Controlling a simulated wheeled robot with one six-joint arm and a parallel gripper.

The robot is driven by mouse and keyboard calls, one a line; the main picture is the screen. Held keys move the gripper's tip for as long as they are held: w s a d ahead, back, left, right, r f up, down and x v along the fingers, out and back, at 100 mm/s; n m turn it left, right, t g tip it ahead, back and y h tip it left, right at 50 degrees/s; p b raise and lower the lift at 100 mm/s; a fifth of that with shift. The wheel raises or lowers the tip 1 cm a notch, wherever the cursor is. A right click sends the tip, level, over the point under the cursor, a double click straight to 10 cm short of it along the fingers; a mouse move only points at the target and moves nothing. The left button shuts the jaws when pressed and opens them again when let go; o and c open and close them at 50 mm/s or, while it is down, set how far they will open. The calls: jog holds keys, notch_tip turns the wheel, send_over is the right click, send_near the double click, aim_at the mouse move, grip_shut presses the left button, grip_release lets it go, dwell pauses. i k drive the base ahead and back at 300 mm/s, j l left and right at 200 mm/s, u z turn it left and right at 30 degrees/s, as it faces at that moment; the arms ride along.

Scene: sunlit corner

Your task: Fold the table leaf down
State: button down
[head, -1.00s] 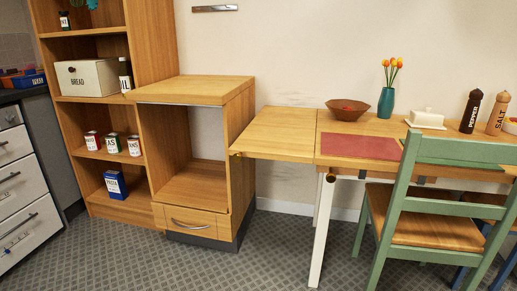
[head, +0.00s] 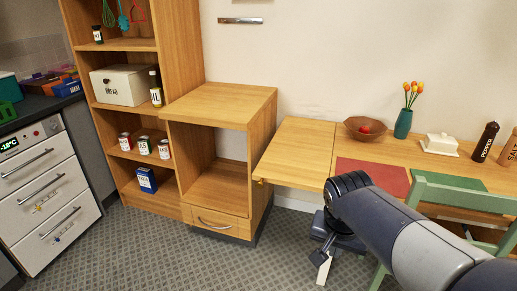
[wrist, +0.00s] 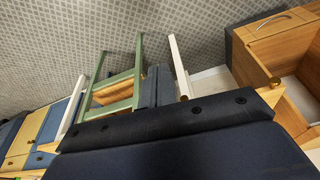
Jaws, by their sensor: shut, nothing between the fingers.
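The table leaf (head: 295,150) is up, level with the wooden tabletop (head: 455,172) and at its left end. A small brass knob (head: 260,181) sits at its front left corner. In the wrist view a strip of wood that looks like the leaf (wrist: 288,115) shows at the right, with a brass knob (wrist: 275,81). My gripper (head: 321,258) points down in front of the table, below and right of the leaf's knob. It is shut and empty, apart from the leaf. In the wrist view its dark fingers (wrist: 157,90) are together. My arm hides part of the table's front edge.
A wooden cabinet (head: 262,130) with an open front stands close left of the leaf. A green chair (head: 455,200) stands at the table's front right. A bowl (head: 366,128), vase (head: 403,123) and red mat (head: 375,176) rest on the tabletop. The floor front left is clear.

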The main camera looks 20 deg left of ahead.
aim_at(299, 154)
jog(key=i+j+u, duration=0.1)
jog(key=i+j, duration=0.6)
jog(key=i+j+u, duration=0.15)
jog(key=i+j, duration=0.45)
jog(key=i, duration=0.25)
